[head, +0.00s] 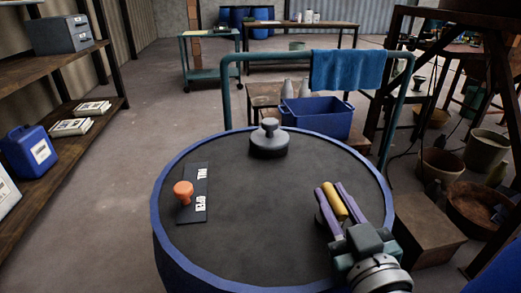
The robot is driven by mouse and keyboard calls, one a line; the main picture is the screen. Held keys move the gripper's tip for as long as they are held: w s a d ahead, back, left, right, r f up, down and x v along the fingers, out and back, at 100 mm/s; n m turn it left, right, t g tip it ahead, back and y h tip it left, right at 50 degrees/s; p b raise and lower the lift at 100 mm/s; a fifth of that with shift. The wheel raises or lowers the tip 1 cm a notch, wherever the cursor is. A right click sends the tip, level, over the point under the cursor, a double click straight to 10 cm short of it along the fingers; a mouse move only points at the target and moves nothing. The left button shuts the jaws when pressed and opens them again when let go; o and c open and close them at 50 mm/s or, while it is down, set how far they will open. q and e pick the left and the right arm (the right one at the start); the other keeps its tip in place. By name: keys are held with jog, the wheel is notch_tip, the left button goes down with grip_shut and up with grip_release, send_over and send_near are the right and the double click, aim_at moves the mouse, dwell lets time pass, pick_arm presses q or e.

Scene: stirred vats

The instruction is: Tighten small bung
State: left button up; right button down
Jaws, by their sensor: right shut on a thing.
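A large drum or vat with a blue rim (170,172) and a dark flat top fills the middle of the head view. My right gripper (334,203) is over the right part of this top, its two purple fingers shut on a short yellow bar. The bar looks like the handle of the small bung (334,201). The fingers hide most of what is beneath it, so I cannot tell how it sits in the top. A bigger grey bung (269,143) with a knob stands near the far rim. My left gripper is not in view.
An orange knob (183,190) stands on a black plate with white lettering (195,195) at the drum's left. Behind the drum are a teal rail (226,95) with a blue towel (348,70) and a blue crate (316,119). Shelves stand at left, pots at right.

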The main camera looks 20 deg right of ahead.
jog(key=c, duration=0.7)
grip_release()
jog(key=shift+s+a, duration=0.1)
jog(key=shift+s, duration=0.25)
jog(key=p+v, duration=0.1)
jog(key=v, duration=0.8)
jog(key=shift+s, duration=0.1)
